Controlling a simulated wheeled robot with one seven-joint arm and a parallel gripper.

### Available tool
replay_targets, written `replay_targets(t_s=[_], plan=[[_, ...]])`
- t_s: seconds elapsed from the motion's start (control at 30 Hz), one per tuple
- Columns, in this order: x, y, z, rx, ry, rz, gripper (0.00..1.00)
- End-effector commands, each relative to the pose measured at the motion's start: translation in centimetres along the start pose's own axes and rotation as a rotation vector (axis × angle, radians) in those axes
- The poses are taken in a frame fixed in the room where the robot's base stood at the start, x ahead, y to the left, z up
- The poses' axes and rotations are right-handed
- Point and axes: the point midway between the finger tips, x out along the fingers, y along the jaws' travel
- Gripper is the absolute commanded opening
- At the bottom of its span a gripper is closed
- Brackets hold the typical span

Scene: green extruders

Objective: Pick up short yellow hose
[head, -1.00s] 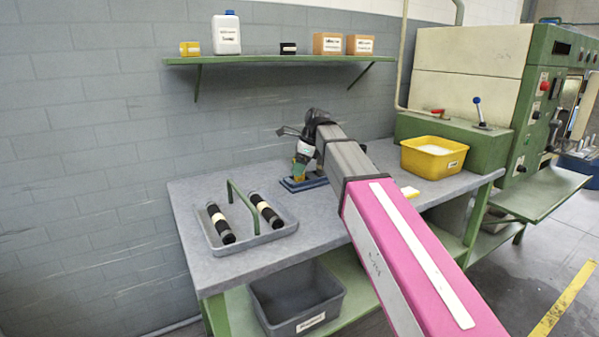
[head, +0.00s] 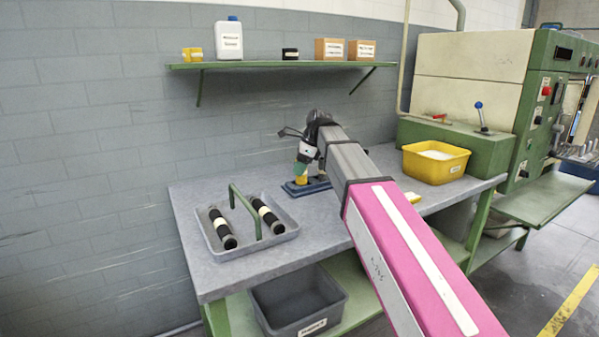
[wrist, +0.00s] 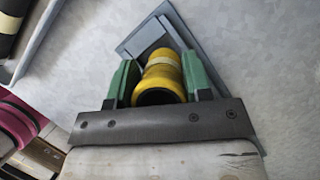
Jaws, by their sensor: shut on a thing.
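The short yellow hose (wrist: 160,80) has a pale band around it and an open dark end facing the wrist camera. My gripper (wrist: 160,82) has its green fingers on either side of the hose and is shut on it. Behind the hose in the wrist view is a blue-grey tray or stand (wrist: 150,38). In the head view my gripper (head: 303,172) points down over the blue tray (head: 312,187) on the bench, with a bit of the yellow hose (head: 301,180) below the fingers. I cannot tell whether the hose still touches the tray.
A grey carrier (head: 270,243) with two black hoses stands at the left of the bench (head: 210,275). A yellow bin (head: 437,163) stands at the right by the green machine (head: 520,110). A green shelf (head: 280,65) with small containers hangs on the wall above.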

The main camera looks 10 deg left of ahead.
Motion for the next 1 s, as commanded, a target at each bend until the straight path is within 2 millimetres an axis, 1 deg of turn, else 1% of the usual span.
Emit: replay_targets(t_s=[0.13,0.17,0.2,0.4,0.5,0.6,0.7,0.77,0.83,1.0], plan=[[-2.4,-0.1,1.0,-0.002,-0.001,-0.003,0.2],[-2.5,0.1,1.6,-0.004,-0.001,-0.001,0.2],[-2.6,0.5,2.7,-0.005,-0.001,0.0,0.2],[-3.4,2.1,7.6,-0.004,-0.001,-0.002,0.2],[-3.8,2.8,9.6,-0.003,0.0,-0.001,0.2],[-4.1,3.4,11.3,-0.003,0.0,-0.001,0.2],[-4.3,3.8,12.5,-0.002,0.0,-0.001,0.2],[-4.4,4.0,13.0,0.0,0.0,-0.002,0.2],[-4.6,4.8,12.9,0.022,0.0,-0.011,0.2],[-5.5,7.8,11.4,0.152,0.002,-0.065,0.2]])
